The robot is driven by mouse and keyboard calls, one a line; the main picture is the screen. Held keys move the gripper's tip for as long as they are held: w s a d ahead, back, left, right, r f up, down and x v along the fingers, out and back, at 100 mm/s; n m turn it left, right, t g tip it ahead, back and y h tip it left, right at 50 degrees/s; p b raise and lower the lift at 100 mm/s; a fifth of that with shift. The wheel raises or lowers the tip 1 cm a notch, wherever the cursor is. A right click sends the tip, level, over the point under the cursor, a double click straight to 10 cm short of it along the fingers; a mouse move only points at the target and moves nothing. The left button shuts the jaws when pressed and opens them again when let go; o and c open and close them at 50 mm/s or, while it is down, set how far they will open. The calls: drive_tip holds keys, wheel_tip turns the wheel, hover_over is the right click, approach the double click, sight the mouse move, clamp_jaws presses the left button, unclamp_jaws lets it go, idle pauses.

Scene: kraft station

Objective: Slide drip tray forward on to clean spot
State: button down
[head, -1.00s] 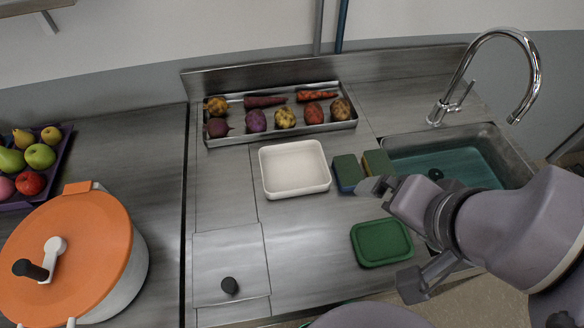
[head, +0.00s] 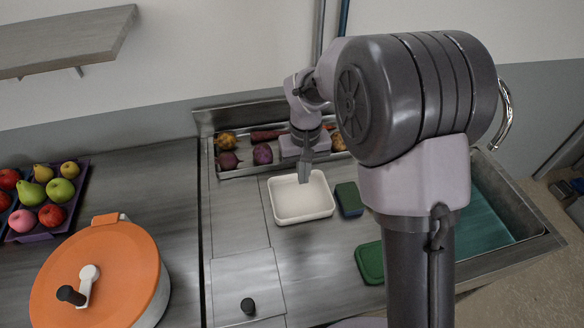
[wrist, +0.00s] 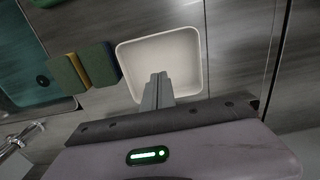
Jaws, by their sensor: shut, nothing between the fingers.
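A white, shallow rectangular tray (head: 302,213), which looks like the drip tray, sits empty on the steel counter. It also shows in the wrist view (wrist: 172,50). My gripper (head: 304,180) is shut and empty, pointing down at the tray's far part in the head view. In the wrist view my shut fingers (wrist: 158,76) overlap the tray near one of its edges. I cannot tell whether the fingertips touch the tray. A square panel (head: 250,280) with a black knob lies in the counter in front of the tray; I cannot tell which area is the clean spot.
A steel pan (head: 238,170) of vegetables stands behind the tray. An orange-lidded pot (head: 95,275) stands left. Counter in front of the tray is clear.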

sight(304, 204)
drive_tip(key=f+b, duration=0.1)
drive_tip(key=f, duration=0.2)
drive_tip(key=f+b, duration=0.1)
drive_tip(key=f, duration=0.3)
drive_tip(key=f+b, duration=0.2)
drive_tip(key=f, duration=0.1)
drive_tip(key=shift+d+f, duration=0.2)
drive_tip(key=shift+d, duration=0.05)
drive_tip(key=s, duration=0.3)
drive_tip(key=shift+s+d+r+b, duration=0.25)
drive_tip(key=shift+s+d+b, duration=0.05)
drive_tip(key=shift+b, duration=0.05)
drive_tip(key=shift+s, duration=0.2)
